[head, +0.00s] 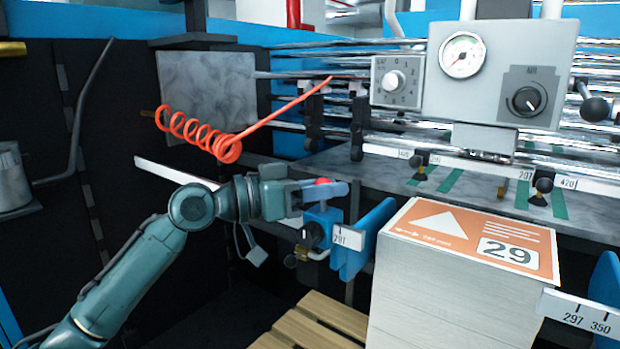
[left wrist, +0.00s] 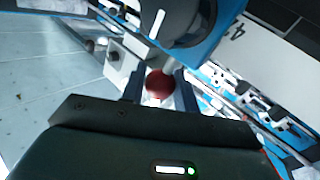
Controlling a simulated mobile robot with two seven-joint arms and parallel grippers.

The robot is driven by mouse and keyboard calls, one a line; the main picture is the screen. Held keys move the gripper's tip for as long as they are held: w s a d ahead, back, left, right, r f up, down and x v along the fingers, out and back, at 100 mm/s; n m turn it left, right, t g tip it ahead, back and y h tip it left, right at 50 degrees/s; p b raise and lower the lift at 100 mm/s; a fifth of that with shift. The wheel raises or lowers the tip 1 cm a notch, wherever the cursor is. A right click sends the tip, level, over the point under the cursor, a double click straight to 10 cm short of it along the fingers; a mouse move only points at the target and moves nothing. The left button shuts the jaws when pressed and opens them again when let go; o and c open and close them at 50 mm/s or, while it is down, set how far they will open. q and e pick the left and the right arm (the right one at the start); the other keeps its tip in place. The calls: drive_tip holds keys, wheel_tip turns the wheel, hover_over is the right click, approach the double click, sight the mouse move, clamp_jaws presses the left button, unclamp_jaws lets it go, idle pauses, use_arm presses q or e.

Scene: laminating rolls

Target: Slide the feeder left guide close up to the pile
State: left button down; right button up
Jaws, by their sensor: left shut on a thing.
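The feeder left guide (head: 365,240) is a blue upright plate on a blue block, with a red knob on top and a small scale tag reading 291. My left gripper (head: 322,185) is shut on the red knob; in the left wrist view the knob (left wrist: 158,84) sits between two dark fingers. The pile (head: 435,297) is a tall white stack with an orange top sheet marked 29, just right of the guide. Whether the plate touches the pile cannot be told from this angle. My right gripper is not in view.
A second blue guide (head: 605,285) stands at the pile's right, behind a scale tag reading 297 and 350. A wooden pallet (head: 310,325) lies low at the left. A grey control box (head: 490,75) hangs above, and an orange coiled hose (head: 200,135) hangs behind my left arm.

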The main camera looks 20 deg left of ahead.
use_arm(q)
drive_tip(key=shift+s+d, duration=0.25)
drive_tip(key=shift+d, duration=0.45)
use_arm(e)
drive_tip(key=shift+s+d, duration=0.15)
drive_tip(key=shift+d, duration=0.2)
use_arm(q)
drive_tip(key=c, duration=1.1)
unclamp_jaws()
drive_tip(key=shift+a, duration=0.1)
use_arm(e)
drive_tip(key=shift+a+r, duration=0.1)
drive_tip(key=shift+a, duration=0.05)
use_arm(q)
drive_tip(key=shift+s+a+f, duration=0.1)
drive_tip(key=shift+s+a, duration=0.1)
drive_tip(key=shift+a, duration=0.25)
drive_tip(key=b+v, duration=0.4)
drive_tip(key=v, duration=0.8)
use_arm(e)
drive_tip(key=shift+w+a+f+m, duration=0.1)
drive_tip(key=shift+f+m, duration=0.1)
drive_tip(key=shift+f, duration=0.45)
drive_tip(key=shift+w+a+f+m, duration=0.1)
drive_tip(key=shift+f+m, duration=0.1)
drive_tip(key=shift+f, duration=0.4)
